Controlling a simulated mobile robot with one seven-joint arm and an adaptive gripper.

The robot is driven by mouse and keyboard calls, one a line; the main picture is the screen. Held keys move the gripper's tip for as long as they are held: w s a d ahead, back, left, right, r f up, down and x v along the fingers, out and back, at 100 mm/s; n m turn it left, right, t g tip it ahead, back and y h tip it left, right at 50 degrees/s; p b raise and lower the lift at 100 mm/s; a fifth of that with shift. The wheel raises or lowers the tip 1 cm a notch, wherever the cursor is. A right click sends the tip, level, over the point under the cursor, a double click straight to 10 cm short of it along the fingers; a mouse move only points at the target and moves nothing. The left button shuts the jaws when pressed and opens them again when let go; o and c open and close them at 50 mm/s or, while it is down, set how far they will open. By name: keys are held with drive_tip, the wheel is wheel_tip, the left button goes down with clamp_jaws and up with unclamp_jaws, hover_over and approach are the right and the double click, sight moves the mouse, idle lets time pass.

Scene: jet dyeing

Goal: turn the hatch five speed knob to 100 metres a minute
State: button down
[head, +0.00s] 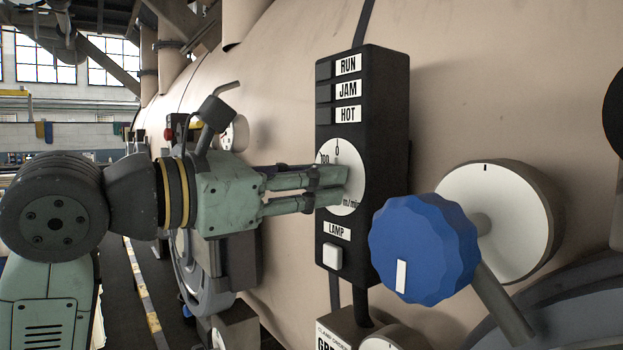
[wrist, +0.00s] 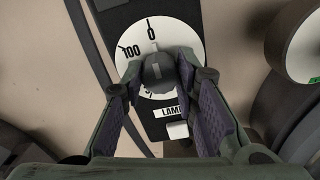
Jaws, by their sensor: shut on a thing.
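The speed dial (head: 353,160) is a white disc on a black control box (head: 391,150), marked 0 at the top, 100 at upper left and m/min below. In the wrist view the dial (wrist: 183,34) surrounds a dark round knob (wrist: 158,68). A pale mark on the knob's face appears to point up, near 0. My gripper (head: 345,183) reaches in from the left, its fingers in front of the dial and hiding the knob in the head view. In the wrist view my gripper (wrist: 159,72) has a finger on each side of the knob and is shut on it.
RUN, JAM and HOT labels (head: 348,90) sit above the dial. A LAMP label (head: 337,231) and white button (head: 332,257) are below. A large blue handwheel (head: 425,248) and white round gauge (head: 490,215) stand close at right. The pale vessel wall (head: 270,100) lies behind.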

drive_tip(key=shift+n, duration=0.4)
drive_tip(key=n+b, duration=0.4)
drive_tip(key=n, duration=0.5)
idle(0.4)
drive_tip(key=c, duration=1.3)
unclamp_jaws()
drive_tip(key=shift+a, duration=0.1)
drive_tip(key=v, duration=1.2)
